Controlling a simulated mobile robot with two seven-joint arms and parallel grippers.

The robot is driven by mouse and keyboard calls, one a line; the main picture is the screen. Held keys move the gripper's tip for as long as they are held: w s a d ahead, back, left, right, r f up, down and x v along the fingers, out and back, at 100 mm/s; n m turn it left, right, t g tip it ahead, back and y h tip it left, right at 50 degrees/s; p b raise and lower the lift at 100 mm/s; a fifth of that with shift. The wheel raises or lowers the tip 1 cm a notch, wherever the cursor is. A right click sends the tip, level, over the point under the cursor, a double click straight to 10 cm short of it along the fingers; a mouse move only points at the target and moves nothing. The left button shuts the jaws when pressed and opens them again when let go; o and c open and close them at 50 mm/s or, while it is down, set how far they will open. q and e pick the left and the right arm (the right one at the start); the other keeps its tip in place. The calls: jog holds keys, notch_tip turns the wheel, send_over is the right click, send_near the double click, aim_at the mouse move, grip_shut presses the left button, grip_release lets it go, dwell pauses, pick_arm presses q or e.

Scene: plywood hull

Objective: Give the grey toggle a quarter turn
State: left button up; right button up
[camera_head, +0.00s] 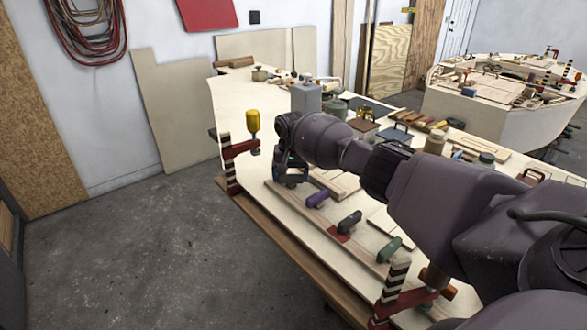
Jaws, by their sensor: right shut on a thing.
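A pale wooden strip with a row of toggles lies along the near edge of the plywood bench. A purple toggle (317,199), a black toggle (350,221) and a green toggle (388,249) show on it. My right gripper (290,180) points down at the far left end of this row, in line with the toggles. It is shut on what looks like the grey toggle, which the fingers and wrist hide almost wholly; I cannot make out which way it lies. My left gripper is not in view.
A red clamp with a yellow handle (253,121) stands just left of my right gripper. Another red clamp (404,300) sits at the near edge. The floor at left is clear.

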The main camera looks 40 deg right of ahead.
jog(key=m+p, duration=0.1)
jog(key=m, duration=0.1)
jog(key=m+p, duration=0.1)
jog(key=shift+r+m+p, duration=0.2)
jog(key=shift+m+p, duration=0.15)
jog(key=shift+m, duration=0.05)
jog(key=m+p, duration=0.1)
jog(key=m, duration=0.2)
jog(key=shift+f+p, duration=0.1)
jog(key=shift+p, duration=0.25)
jog(key=shift+m+p, duration=0.3)
jog(key=shift+m, duration=0.7)
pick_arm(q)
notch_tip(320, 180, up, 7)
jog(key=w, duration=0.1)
pick_arm(e)
jog(key=shift+d+m, duration=0.1)
jog(key=shift+m, duration=0.5)
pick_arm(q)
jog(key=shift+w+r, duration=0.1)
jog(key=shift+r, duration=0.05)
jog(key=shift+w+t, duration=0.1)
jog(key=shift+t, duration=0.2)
pick_arm(e)
jog(key=o, duration=0.7)
jog(key=shift+o, duration=0.2)
